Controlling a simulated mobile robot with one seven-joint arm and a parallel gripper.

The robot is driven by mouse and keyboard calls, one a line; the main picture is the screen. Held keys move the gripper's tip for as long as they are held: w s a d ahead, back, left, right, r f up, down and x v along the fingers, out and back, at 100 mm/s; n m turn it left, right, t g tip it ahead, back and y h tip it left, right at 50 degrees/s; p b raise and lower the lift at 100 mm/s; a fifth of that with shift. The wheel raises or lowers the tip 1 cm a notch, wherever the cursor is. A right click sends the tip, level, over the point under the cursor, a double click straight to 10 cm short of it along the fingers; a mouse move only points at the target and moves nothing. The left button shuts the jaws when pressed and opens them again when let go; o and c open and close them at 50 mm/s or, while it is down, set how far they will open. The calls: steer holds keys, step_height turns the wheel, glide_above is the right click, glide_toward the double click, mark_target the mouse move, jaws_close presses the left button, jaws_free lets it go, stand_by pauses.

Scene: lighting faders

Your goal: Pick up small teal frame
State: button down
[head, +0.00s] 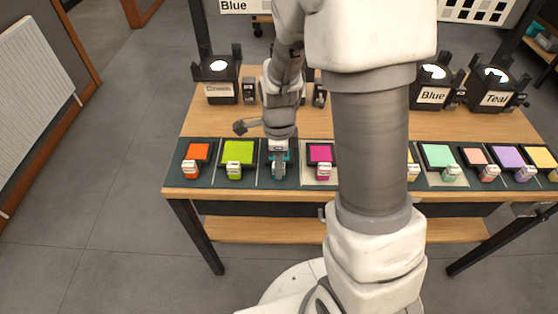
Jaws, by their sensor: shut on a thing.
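The small teal frame (291,158) lies in the front row on the dark mat, between a green frame and a magenta frame. My gripper (278,168) is over it, pointing down, shut on it at its front part. The gripper and wrist hide most of the teal frame. I cannot tell whether the frame is lifted off the mat.
An orange frame (199,151), the green frame (238,152) and the magenta frame (320,153) lie close beside it. More coloured frames continue to the right, partly behind my arm.

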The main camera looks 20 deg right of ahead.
step_height(320, 180, up, 5)
steer(key=shift+f+p, duration=0.1)
steer(key=shift+p, duration=0.85)
steer(key=s+d+r+p, duration=0.2)
steer(key=s+d+r, duration=0.4)
steer(key=s+d, duration=0.15)
step_height(320, 180, up, 10)
steer(key=s+p, duration=0.1)
steer(key=p, duration=0.9)
steer(key=shift+s, duration=0.2)
